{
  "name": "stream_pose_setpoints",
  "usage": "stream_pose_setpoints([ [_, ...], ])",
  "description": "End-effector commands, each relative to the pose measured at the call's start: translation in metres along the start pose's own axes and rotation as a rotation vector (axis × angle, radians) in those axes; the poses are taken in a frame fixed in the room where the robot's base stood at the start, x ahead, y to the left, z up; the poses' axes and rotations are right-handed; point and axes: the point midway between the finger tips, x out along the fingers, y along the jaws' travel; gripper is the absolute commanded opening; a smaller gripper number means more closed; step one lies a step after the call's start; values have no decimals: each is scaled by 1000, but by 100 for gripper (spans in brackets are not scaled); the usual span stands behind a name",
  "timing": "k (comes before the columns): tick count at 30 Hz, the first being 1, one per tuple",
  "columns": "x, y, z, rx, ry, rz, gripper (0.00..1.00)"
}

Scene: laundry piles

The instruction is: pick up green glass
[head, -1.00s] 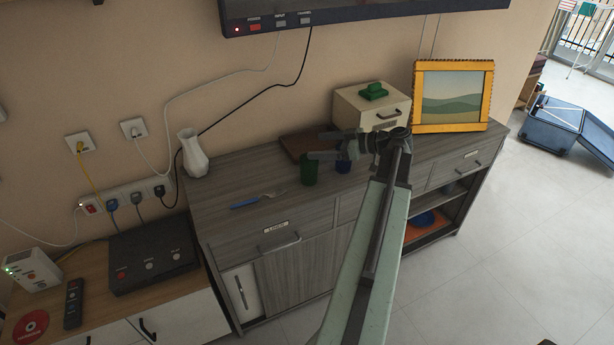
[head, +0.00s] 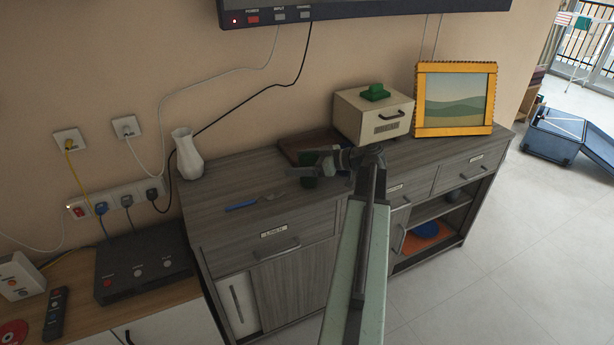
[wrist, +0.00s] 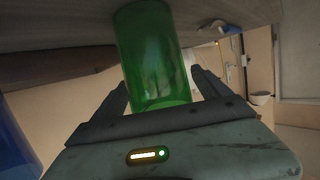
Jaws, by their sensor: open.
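The green glass stands on the grey wooden sideboard, mostly hidden behind my gripper in the head view, where a dark green part of it (head: 308,182) shows. In the wrist view the green glass (wrist: 155,55) is large and close, with its near end between my two fingers. My gripper (head: 297,166) is open, with a finger on each side of the glass in the wrist view (wrist: 160,88). I cannot tell whether either finger touches it.
A blue object (wrist: 14,145) is close at the wrist view's left edge. On the sideboard (head: 225,220) are a white vase (head: 189,153), a blue-handled utensil (head: 242,204), a dark brown board (head: 300,146), a cream box (head: 374,117) and an orange picture frame (head: 455,130).

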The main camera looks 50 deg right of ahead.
Motion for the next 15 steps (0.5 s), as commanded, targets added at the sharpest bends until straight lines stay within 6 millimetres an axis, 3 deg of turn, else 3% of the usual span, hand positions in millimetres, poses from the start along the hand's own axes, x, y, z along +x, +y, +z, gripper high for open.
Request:
stream_pose_setpoints([
  [4,-1,0,-1,0,0,0,84],
  [12,-1,0,-1,0,0,0,12],
  [15,0,0,-1,0,0,0,12],
])
